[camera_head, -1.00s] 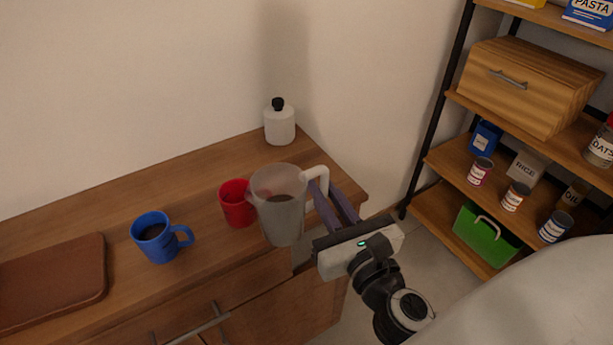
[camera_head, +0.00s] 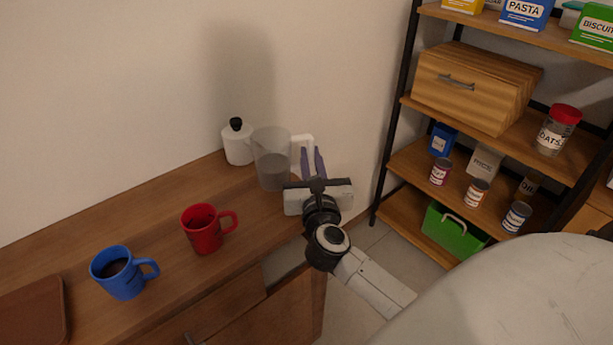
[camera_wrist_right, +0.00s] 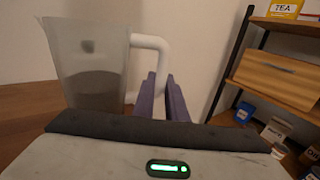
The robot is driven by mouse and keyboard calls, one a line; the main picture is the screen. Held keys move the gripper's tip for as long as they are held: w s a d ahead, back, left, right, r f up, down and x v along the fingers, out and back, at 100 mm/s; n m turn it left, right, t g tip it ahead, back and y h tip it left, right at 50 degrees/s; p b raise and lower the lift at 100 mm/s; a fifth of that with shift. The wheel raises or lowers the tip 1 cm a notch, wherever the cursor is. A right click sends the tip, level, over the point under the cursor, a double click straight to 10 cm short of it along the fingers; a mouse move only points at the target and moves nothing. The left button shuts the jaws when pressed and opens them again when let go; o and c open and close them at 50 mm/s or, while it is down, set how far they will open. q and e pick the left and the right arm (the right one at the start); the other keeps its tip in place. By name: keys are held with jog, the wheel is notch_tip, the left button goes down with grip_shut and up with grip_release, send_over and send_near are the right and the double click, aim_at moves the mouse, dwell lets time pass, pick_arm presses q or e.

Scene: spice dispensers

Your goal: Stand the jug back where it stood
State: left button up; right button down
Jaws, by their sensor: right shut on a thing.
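The jug (camera_head: 271,160) is a grey see-through pitcher with a white handle and some dark contents. It is upright at the back right of the wooden counter, beside the white bottle. My right gripper (camera_head: 307,165) is shut on the jug's handle from the right. In the right wrist view the jug (camera_wrist_right: 88,65) is at the left, and the purple fingers of my gripper (camera_wrist_right: 163,98) are at its white handle. I cannot tell whether the jug's base touches the counter. My left gripper is not in view.
A white bottle with a black cap (camera_head: 237,143) stands just left of the jug. A red mug (camera_head: 203,232) and a blue mug (camera_head: 118,275) stand nearer the front left, both with dark contents. A brown board (camera_head: 35,315) lies far left. A shelf unit (camera_head: 405,158) stands right.

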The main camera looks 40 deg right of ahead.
jog(key=shift+f+b, duration=0.4)
jog(key=shift+f, duration=1.5)
jog(key=shift+f, duration=0.1)
jog(key=shift+f, duration=0.15)
jog(key=c, duration=1.8)
grip_release()
jog(key=shift+s+r, duration=0.1)
jog(key=shift+r, duration=0.15)
jog(key=b+v, duration=0.1)
jog(key=v, duration=1.1)
jog(key=shift+b, duration=0.4)
